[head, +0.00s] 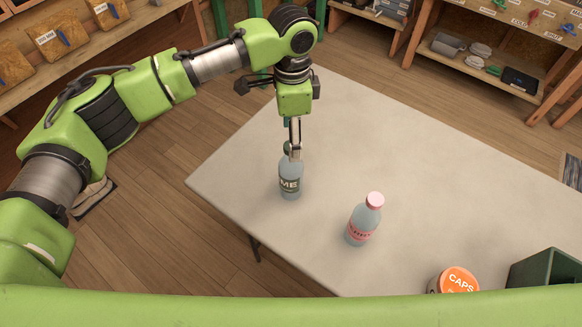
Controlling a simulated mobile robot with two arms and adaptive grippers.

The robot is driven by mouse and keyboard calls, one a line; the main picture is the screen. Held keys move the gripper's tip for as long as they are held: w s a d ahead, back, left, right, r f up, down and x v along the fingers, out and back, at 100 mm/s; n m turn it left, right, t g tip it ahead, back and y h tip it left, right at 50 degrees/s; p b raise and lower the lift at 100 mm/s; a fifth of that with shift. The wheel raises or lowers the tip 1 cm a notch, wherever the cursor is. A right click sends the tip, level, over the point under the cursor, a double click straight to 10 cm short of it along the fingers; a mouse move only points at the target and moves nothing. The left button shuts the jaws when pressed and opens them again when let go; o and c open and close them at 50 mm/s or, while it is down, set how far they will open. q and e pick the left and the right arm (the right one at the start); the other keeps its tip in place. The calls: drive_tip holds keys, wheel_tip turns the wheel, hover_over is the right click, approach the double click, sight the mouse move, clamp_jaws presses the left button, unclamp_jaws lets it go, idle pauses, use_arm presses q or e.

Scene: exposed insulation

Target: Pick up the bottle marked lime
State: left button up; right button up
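The bottle marked lime (290,180) is a clear grey-blue bottle with a dark label, on which the letters "ME" show. It stands upright at the table's left part. My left gripper (294,152) points down at its top, with the fingers at the cap and neck. The fingers overlap in this view and partly hide the cap, so I cannot tell whether they are closed on it. My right gripper is not in view.
A second bottle (362,222) with a pink cap and pink label stands right of the lime bottle on the pale table (440,190). An orange-lidded "CAPS" jar (459,280) and a dark green box (548,268) are at the lower right. The table's far part is clear.

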sight(291, 164)
use_arm(q)
drive_tip(key=shift+s+f, duration=0.4)
drive_tip(key=shift+f, duration=0.25)
drive_tip(key=shift+s+f, duration=0.4)
drive_tip(key=shift+f, duration=0.2)
drive_tip(key=shift+w+f+p, duration=0.25)
drive_tip(key=shift+f+p, duration=0.05)
drive_tip(key=shift+f, duration=0.75)
drive_tip(key=shift+w+f, duration=0.15)
drive_tip(key=shift+f, duration=0.1)
wheel_tip(291, 164, down, 5)
drive_tip(key=shift+a+p, duration=0.15)
drive_tip(key=shift+p, duration=0.8)
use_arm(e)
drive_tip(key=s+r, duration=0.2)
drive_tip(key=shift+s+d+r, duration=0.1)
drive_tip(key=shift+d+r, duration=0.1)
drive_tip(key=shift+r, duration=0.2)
use_arm(q)
drive_tip(key=c, duration=1)
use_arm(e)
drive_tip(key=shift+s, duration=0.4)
